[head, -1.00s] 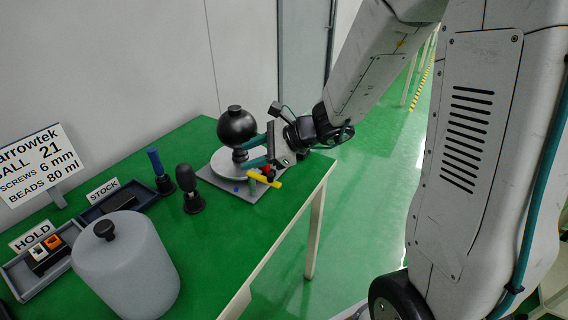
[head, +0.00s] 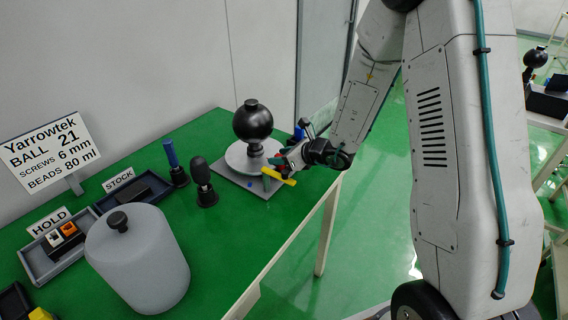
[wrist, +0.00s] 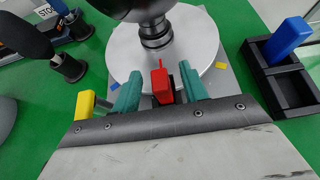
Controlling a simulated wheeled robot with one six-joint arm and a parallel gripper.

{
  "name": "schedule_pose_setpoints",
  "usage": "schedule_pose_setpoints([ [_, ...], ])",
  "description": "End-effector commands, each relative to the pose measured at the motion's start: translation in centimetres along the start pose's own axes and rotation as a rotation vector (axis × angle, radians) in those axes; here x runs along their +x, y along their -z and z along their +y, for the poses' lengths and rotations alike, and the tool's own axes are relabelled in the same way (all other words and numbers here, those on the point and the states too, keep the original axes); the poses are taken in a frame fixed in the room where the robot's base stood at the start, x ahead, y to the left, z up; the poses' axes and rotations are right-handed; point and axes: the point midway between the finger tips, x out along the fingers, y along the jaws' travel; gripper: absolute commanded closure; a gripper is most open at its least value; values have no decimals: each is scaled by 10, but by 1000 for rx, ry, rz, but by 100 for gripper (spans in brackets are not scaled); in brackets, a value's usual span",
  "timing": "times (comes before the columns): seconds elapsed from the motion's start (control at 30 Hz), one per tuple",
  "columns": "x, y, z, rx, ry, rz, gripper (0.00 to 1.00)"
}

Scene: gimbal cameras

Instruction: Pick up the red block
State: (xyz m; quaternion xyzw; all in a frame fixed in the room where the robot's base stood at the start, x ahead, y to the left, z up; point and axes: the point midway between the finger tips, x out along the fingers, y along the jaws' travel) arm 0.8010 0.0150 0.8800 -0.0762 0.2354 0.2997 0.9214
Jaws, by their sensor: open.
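The red block (wrist: 160,84) stands upright in the wrist view, between the two teal fingers of my gripper (wrist: 160,88). The gripper is open, with a gap visible on either side of the block. The block is at the near edge of a round silver disc (wrist: 120,62); the gripper hides its lower part. In the head view my gripper (head: 276,166) reaches in low at the right side of the disc, and the block is largely hidden there. A black ball (head: 253,122) on a stem stands on the disc, just beyond the block.
A yellow bar (head: 278,176) is close beside my gripper; its end shows left of the fingers in the wrist view (wrist: 85,105). A blue block (wrist: 288,38) sits in a black holder (wrist: 292,90) to the right.

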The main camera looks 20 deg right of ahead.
Motion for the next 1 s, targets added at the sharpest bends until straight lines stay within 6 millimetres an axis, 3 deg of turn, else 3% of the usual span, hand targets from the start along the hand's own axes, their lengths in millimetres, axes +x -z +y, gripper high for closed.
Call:
schedule_pose_setpoints([
  [0.1,10,0,0,1,0,1,56],
  [0.27,10,0,0,0,1,0,56],
  [0.43,10,0,0,0,1,0,98],
  [0.47,10,0,0,0,1,0,100],
  [0.83,8,-2,-1,-1,1,-1,100],
  [1.0,2,-15,-1,-2,1,-2,100],
])
